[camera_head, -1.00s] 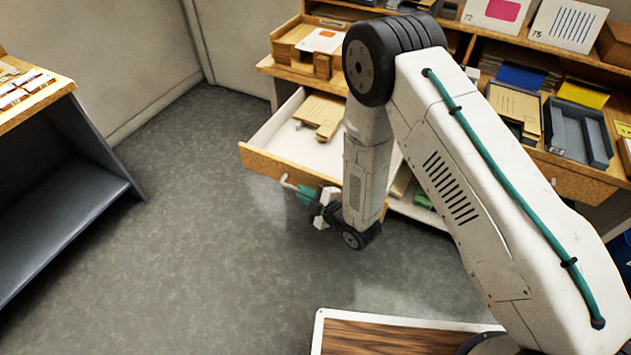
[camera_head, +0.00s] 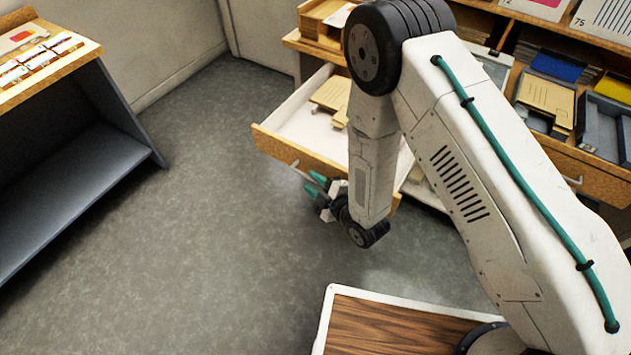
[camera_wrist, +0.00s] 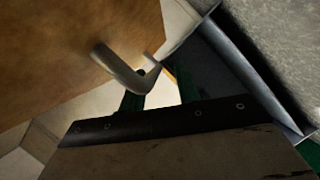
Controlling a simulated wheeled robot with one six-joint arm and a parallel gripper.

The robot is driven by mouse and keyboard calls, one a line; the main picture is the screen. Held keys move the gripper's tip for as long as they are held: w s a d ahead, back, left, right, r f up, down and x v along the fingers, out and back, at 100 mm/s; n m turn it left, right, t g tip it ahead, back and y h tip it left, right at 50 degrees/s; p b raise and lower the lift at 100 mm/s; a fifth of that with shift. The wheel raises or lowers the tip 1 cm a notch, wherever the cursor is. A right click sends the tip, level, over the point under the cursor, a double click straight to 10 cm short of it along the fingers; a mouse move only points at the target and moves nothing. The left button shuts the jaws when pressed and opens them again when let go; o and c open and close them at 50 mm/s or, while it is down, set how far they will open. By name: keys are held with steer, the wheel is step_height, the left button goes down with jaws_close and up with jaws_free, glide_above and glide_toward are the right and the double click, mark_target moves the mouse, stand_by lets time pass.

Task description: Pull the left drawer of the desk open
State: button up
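The left drawer (camera_head: 300,153) of the desk (camera_head: 302,45) stands pulled well out, its white inside showing. It has a wooden front and a metal bar handle, seen large in the wrist view (camera_wrist: 118,70). My gripper (camera_head: 315,184) is at the drawer front, beside the handle. Its green fingers stand apart in the wrist view (camera_wrist: 160,92), with the handle's bent end close to the gap between them. The fingers do not look closed on the bar. My arm hides the right part of the drawer.
Brown card pieces (camera_head: 333,95) lie in the drawer. A grey side table (camera_head: 75,150) with a wooden top stands at the left. Trays and envelopes (camera_head: 545,100) crowd the desk top. The grey floor (camera_head: 200,240) between is clear.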

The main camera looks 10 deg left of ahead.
steer(key=shift+w, duration=0.1)
steer(key=v, duration=0.8)
stand_by(0.5)
